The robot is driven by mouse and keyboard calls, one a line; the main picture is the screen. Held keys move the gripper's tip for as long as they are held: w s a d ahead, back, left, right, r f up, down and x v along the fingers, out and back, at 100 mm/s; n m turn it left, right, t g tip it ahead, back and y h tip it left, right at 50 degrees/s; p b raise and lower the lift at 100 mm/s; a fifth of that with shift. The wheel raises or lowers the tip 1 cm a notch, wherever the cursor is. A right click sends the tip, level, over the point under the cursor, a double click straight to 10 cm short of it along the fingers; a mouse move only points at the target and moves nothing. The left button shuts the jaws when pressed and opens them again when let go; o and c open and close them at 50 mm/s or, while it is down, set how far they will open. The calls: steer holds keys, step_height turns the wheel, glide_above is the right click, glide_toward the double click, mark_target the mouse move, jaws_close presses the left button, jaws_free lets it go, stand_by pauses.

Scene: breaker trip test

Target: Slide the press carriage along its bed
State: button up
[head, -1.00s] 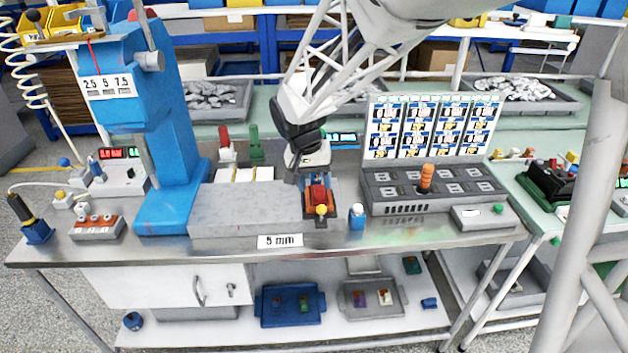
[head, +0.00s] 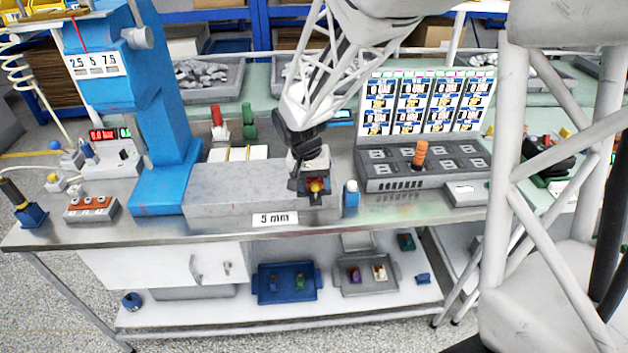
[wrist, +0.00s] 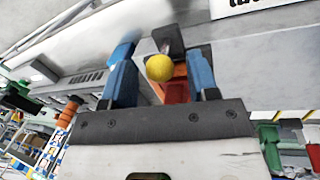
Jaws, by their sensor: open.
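The press carriage (head: 318,198) is a small orange-red block with a yellow ball knob (head: 315,188), at the right end of the grey bed (head: 235,188). The blue press (head: 168,130) stands at the bed's left end. My gripper (head: 312,184) is open, pointing down at the carriage and hiding part of it. In the wrist view, the two blue fingers of my gripper (wrist: 162,80) stand either side of the yellow knob (wrist: 159,68) and the orange carriage body (wrist: 177,90). I cannot tell whether either finger touches it.
A white-capped blue bottle (head: 351,197) stands close to the carriage's right. A grey breaker panel (head: 425,168) with an orange handle is farther right. A "5 mm" label (head: 275,218) is on the front edge. The bed between carriage and press looks clear.

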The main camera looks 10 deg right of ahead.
steer(key=shift+f, duration=0.1)
steer(key=shift+c, duration=0.4)
jaws_close()
steer(key=a, duration=2.2)
steer(key=shift+o, duration=0.4)
jaws_free()
